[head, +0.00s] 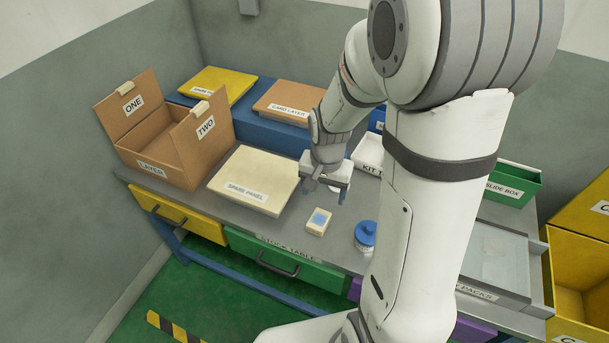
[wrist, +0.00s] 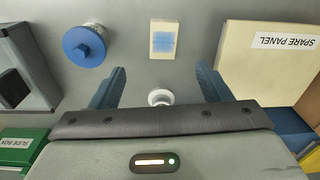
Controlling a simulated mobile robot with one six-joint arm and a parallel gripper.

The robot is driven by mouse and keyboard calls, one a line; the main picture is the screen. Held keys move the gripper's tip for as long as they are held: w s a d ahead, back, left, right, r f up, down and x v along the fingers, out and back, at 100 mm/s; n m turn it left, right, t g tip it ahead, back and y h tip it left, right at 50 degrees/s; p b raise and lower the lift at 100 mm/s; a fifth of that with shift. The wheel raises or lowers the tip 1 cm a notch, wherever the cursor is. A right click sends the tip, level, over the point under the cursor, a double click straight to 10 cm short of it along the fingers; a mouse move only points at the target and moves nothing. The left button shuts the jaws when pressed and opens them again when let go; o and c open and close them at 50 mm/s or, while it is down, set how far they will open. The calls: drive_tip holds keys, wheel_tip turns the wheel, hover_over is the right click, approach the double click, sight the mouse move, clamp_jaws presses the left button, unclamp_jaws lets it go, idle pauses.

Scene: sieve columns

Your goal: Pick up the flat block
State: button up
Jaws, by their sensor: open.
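The flat block (head: 319,221) is small and cream-coloured with a light blue patch on top. It lies on the grey stock table, and it also shows in the wrist view (wrist: 163,39) at the top middle. My gripper (head: 342,196) is open and empty above the table, behind the block in the head view. In the wrist view its two blue fingers (wrist: 158,80) are spread apart, and the block lies beyond their tips, roughly in line with the gap. A small white round thing (wrist: 160,97) shows between the fingers near the palm.
A blue-topped round container (head: 366,234) stands right of the block. The spare panel (head: 252,181) lies to its left, with an open cardboard box (head: 170,146) beyond. A white kit tray (head: 371,151) is behind my gripper. Bare table (head: 285,227) surrounds the block.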

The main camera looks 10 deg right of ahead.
drive_tip(key=m, duration=0.2)
hover_over(320, 217)
drive_tip(key=shift+g, duration=0.3)
drive_tip(key=f, duration=0.5)
drive_tip(key=shift+s+a+f, duration=0.1)
drive_tip(key=shift+s+a, duration=0.05)
drive_tip(key=shift+s, duration=0.1)
drive_tip(key=shift+w+d+f, duration=0.1)
drive_tip(key=shift+w+f, duration=0.05)
drive_tip(key=shift+f, duration=1.9)
drive_tip(key=shift+w+d+f, duration=0.1)
drive_tip(key=shift+w+f, duration=0.05)
drive_tip(key=shift+f, duration=1.9)
drive_tip(key=shift+c, duration=0.4)
drive_tip(key=c, duration=1)
